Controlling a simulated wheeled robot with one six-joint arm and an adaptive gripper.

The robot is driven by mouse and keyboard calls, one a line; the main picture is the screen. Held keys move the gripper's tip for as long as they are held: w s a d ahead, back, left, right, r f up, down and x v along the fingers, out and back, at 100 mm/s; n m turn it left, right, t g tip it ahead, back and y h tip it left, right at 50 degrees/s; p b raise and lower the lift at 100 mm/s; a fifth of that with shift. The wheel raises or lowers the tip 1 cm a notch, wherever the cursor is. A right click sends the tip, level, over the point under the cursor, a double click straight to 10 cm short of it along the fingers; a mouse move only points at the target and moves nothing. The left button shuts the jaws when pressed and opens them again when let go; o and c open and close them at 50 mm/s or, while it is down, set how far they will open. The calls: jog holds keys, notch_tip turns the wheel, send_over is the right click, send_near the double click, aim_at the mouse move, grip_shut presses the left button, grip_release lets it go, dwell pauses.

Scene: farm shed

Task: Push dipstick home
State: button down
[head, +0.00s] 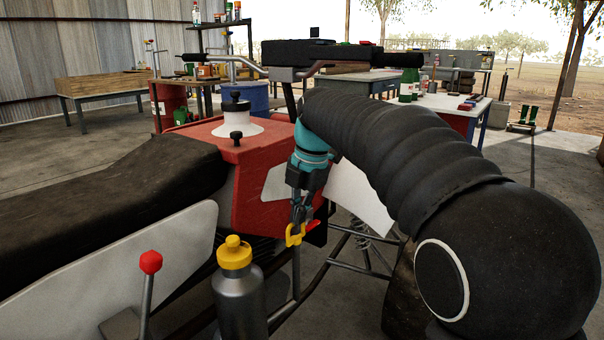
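A yellow loop-shaped handle (294,237), which looks like the dipstick's, shows low on the side of the red-tanked vehicle. A grey tube or rod (296,272) runs down below it. My gripper (301,216) points down with its fingertips at the top of the yellow handle. The fingers overlap the handle in this view, so I cannot tell whether they grip it or only touch it. How far the dipstick sits in its tube is hidden.
A small red lever (313,225) is close right of the fingertips. A grey bottle with a yellow cap (235,253) and a red-knobbed lever (150,263) stand in front to the left. The red tank (262,190) and frame tubes are close around my gripper.

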jog(key=shift+f, duration=0.4)
jog(key=shift+r, duration=0.2)
jog(key=p+v, duration=0.5)
jog(key=v, duration=0.9)
jog(key=s+d+f+m+t, duration=0.1)
jog(key=d+f+m, duration=0.1)
jog(key=f+m, duration=0.5)
jog(key=s+d+f+m, duration=0.1)
jog(key=f+m, duration=0.1)
jog(key=m, duration=0.8)
jog(key=s+d+f+m+t, duration=0.1)
jog(key=s+d+f+m, duration=0.2)
jog(key=s, duration=0.5)
jog(key=s+d+f+m+t+h, duration=0.1)
jog(key=s+d+f+m, duration=0.2)
jog(key=s, duration=0.5)
jog(key=s+d+f+m+t+h, duration=0.1)
jog(key=s+d+f+m, duration=0.2)
jog(key=s+d+m, duration=0.2)
jog(key=s, duration=0.3)
jog(key=shift+s+f, duration=0.15)
jog(key=shift+f, duration=0.15)
